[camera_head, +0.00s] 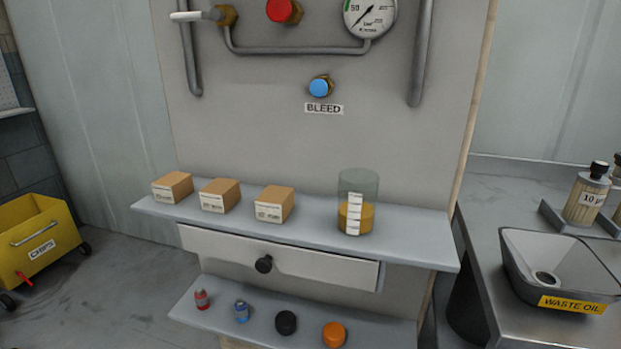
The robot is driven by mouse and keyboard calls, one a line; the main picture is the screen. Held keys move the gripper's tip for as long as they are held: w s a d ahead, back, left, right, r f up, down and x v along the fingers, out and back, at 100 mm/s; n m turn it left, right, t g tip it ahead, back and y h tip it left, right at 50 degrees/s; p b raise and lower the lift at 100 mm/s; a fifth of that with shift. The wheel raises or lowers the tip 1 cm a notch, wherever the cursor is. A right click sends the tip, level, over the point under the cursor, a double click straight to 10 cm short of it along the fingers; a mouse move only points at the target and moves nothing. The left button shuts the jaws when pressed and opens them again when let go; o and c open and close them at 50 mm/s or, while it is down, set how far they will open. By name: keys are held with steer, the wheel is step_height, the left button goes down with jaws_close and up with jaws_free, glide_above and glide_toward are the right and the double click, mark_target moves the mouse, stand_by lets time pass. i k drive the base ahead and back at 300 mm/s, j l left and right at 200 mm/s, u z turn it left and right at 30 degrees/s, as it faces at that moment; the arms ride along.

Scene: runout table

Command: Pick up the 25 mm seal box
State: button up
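Three small brown cardboard boxes stand in a row on the left half of the grey upper shelf (318,232). They are the left box (173,187), the middle box (220,195) and the right box (274,204). Each has a white label on its front, but the print is too small to read, so I cannot tell which is the 25 mm seal box. The boxes stand apart from each other with narrow gaps. My gripper is not in view.
A glass beaker (357,203) of amber liquid stands right of the boxes. Below are a drawer (320,268) and a lower shelf (255,323) with small caps and fittings. A panel with gauge (370,14) and pipes rises behind. A waste oil tray (515,265) sits right.

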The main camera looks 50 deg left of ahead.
mark_target(173, 188)
steer(key=u, duration=2.5)
